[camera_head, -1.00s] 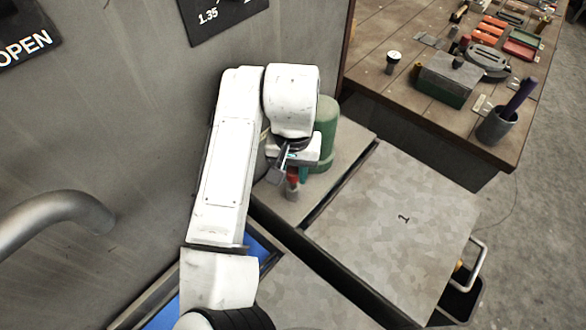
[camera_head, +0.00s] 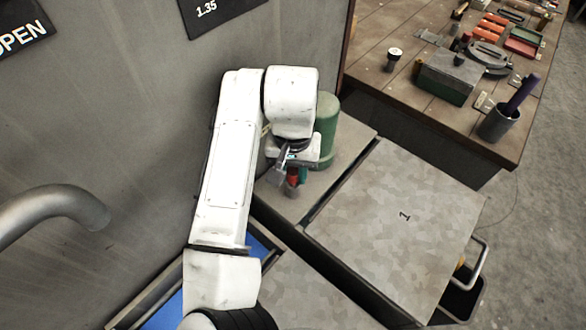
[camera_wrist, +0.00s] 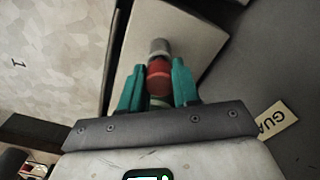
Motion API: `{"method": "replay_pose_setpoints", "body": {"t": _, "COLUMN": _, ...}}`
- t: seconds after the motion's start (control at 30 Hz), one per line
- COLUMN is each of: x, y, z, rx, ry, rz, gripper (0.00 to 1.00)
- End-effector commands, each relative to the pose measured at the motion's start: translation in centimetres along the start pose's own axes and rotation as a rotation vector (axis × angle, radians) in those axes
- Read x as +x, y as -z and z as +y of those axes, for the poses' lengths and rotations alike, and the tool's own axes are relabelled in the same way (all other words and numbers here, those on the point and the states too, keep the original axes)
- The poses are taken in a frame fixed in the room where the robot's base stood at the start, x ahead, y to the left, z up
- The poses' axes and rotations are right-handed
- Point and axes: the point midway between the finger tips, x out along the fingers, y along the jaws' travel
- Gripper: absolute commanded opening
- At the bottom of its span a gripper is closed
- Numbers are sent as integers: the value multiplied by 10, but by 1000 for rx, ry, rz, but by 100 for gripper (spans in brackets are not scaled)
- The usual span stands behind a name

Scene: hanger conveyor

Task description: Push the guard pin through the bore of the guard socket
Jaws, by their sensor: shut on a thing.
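My gripper (camera_wrist: 158,82) has two teal fingers closed around a red cylindrical piece (camera_wrist: 159,75), apparently the guard pin. The red piece also shows under my wrist in the head view (camera_head: 292,178). A pale collar and a grey cylinder (camera_wrist: 159,46) lie in line with its far end. In the head view this grey cylinder (camera_head: 291,190) is just below the red piece, over the grey bench top. I cannot tell whether it is the guard socket or part of the pin, nor how deep any pin sits in a bore. My gripper hides part of this spot.
A green cylinder (camera_head: 326,130) stands close behind my gripper. A plate marked 1 (camera_head: 395,225) lies to the right, past a dark gap. A label reading "GUA" (camera_wrist: 277,119) is at right in the wrist view. A wooden bench (camera_head: 375,75) holds several tools.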

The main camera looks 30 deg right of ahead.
Motion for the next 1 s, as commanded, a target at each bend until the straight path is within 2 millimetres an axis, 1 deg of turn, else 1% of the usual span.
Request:
{"method": "replay_pose_setpoints", "body": {"t": 0.77, "x": 11, "y": 0, "z": 0, "rx": 0, "ry": 0, "rz": 0, "gripper": 4}}
{"method": "replay_pose_setpoints", "body": {"t": 0.8, "x": 11, "y": 0, "z": 0, "rx": 0, "ry": 0, "rz": 0, "gripper": 33}}
{"method": "replay_pose_setpoints", "body": {"t": 0.9, "x": 11, "y": 0, "z": 0, "rx": 0, "ry": 0, "rz": 0, "gripper": 43}}
{"method": "replay_pose_setpoints", "body": {"t": 1.0, "x": 10, "y": 0, "z": 0, "rx": 0, "ry": 0, "rz": 0, "gripper": 44}}
